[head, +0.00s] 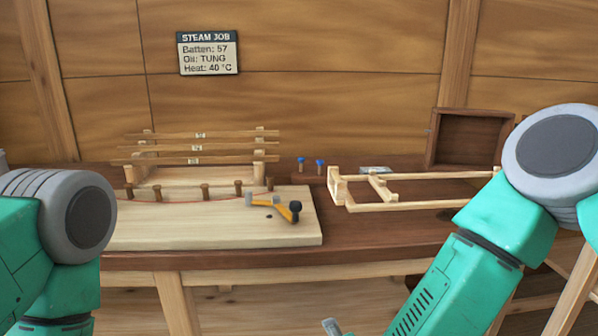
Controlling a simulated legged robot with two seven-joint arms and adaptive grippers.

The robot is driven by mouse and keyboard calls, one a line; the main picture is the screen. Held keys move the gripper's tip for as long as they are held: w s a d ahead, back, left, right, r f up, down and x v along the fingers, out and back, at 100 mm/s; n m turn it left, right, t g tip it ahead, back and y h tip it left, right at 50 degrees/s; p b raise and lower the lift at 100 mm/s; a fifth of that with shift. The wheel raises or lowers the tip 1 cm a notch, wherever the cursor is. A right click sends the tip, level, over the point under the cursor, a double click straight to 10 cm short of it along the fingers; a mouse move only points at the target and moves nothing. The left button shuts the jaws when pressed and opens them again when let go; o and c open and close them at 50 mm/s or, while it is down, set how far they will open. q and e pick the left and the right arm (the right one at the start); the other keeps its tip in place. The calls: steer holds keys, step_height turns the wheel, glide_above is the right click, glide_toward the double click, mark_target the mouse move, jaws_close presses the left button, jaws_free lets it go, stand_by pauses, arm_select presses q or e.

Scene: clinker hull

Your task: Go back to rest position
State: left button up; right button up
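My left arm's green and grey links fill the left edge, and my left gripper is out of view. My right arm comes in from the right and runs down past the bottom edge. A small grey tip (332,326) at the bottom edge looks like part of my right gripper; the rest is cut off, so its opening cannot be told. Both arms are in front of the wooden bench (370,240), and I see nothing held.
A pale board (160,233) with several pegs carries a yellow-handled tool (280,208). Behind it is a rack of battens (195,160). Two blue-topped pieces (310,164), a wooden frame (405,205) and a dark open box (470,138) are to the right. A sign (207,53) hangs above.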

steer(key=s+d+f+n+g, duration=0.4)
steer(key=s+d+f+n, duration=0.2)
steer(key=s+f, duration=0.3)
steer(key=s+d+f+n+g, duration=0.3)
steer(key=s+d+f+n, duration=0.1)
steer(key=s+d, duration=0.4)
steer(key=s+d+f+n+g+h, duration=0.1)
steer(key=s+d+f+n+g, duration=0.2)
steer(key=s+d, duration=0.4)
steer(key=s+n+g, duration=0.1)
steer(key=s, duration=0.3)
steer(key=shift+s+d+f, duration=0.25)
steer(key=shift+d+f, duration=0.1)
steer(key=shift+d, duration=0.05)
